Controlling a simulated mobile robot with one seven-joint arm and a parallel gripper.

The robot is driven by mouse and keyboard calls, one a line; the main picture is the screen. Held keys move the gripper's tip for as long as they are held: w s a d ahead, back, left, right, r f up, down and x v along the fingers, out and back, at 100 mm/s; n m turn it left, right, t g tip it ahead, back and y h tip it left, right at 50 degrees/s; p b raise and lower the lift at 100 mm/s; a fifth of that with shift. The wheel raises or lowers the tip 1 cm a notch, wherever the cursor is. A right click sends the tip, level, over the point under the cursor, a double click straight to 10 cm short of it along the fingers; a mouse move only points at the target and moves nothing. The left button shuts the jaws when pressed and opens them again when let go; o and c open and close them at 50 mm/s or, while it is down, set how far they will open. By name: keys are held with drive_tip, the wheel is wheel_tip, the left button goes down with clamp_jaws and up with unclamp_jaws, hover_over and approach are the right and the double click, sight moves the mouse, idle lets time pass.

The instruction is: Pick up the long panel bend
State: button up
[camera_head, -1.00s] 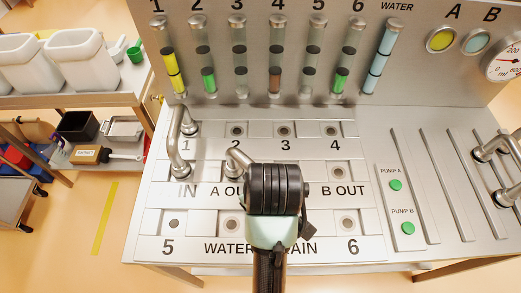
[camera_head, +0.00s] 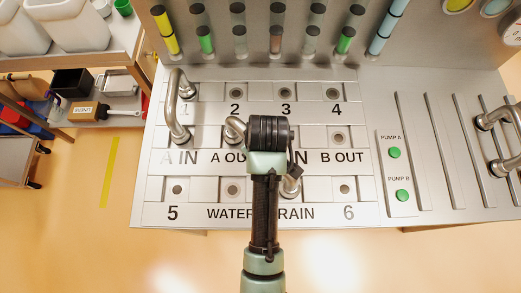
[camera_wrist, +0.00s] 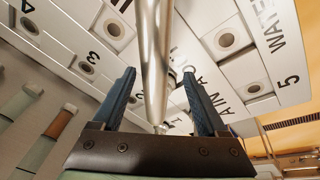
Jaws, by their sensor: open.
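A shiny metal pipe bend (camera_head: 291,186) lies on the panel below my gripper. One end shows by A OUT and the other right of my wrist. Its middle is hidden by my arm in the head view. I take it to be the long panel bend. My gripper (camera_head: 268,132) points down over it; its fingertips are hidden there. In the wrist view, the jaws (camera_wrist: 160,100) are open, with a dark blue finger on each side of the pipe (camera_wrist: 155,60). I cannot tell whether either finger touches it.
Another bend (camera_head: 173,108) stands at ports 1 and A IN, left of my gripper. More bends (camera_head: 489,120) stand at the far right. Pump buttons (camera_head: 394,152) are to the right. A tube board (camera_head: 260,30) rises behind. A cart (camera_head: 110,45) stands at the left.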

drive_tip(key=x, duration=0.2)
drive_tip(key=p+x, duration=0.1)
drive_tip(key=x, duration=0.1)
drive_tip(key=shift+w+d+r, duration=0.1)
drive_tip(key=shift+w+d, duration=0.1)
drive_tip(key=shift+w, duration=0.05)
drive_tip(key=shift+f, duration=0.45)
clamp_jaws()
drive_tip(key=shift+w, duration=0.1)
idle(0.6)
